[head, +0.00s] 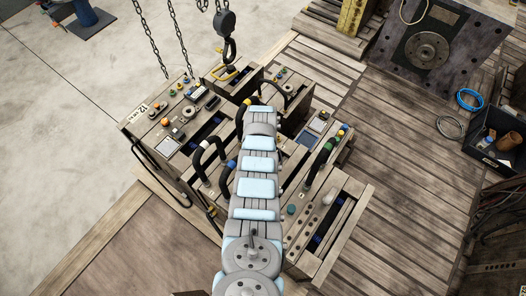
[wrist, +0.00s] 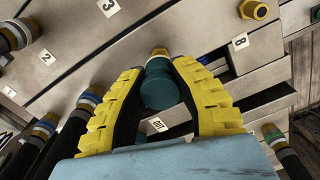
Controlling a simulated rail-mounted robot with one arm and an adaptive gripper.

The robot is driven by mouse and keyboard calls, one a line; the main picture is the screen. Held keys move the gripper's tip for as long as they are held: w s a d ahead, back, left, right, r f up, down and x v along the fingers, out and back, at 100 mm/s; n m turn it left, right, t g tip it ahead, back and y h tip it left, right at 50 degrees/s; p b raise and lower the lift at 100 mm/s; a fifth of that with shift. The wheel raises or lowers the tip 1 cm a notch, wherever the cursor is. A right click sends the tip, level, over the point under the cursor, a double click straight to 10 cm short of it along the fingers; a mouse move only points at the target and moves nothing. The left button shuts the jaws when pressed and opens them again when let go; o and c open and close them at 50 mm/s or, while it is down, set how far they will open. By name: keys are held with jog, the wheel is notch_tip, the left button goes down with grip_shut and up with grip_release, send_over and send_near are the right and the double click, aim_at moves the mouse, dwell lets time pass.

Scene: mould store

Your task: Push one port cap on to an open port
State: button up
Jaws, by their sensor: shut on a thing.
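In the wrist view my gripper (wrist: 162,82) has yellow ribbed fingers with dark pads, closed on a teal port cap (wrist: 161,88). The cap lies between the pads, in line with a brass port (wrist: 160,52) directly beyond it. I cannot tell whether the cap touches the port or how far it is on. A second brass port (wrist: 256,10), with no cap on it, stands at the top right near the label 8. In the head view my arm reaches over the mould (head: 160,130) and hides the cap and most of the gripper.
Hoses with coloured collars stand close by, at the left (wrist: 45,125) and lower right (wrist: 280,142) of the wrist view. A chain hook (head: 229,48) hangs above the mould's far side. A dark crate (head: 492,145) stands at the right. Bare planks lie between.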

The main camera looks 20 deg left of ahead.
jog(key=shift+f+b, duration=1.25)
jog(key=shift+f, duration=0.1)
dwell(2.3)
jog(key=o, duration=0.9)
jog(key=shift+o, duration=0.2)
jog(key=shift+r, duration=0.1)
jog(key=shift+w+r, duration=0.1)
jog(key=shift+r, duration=5.85)
jog(key=shift+f, duration=0.1)
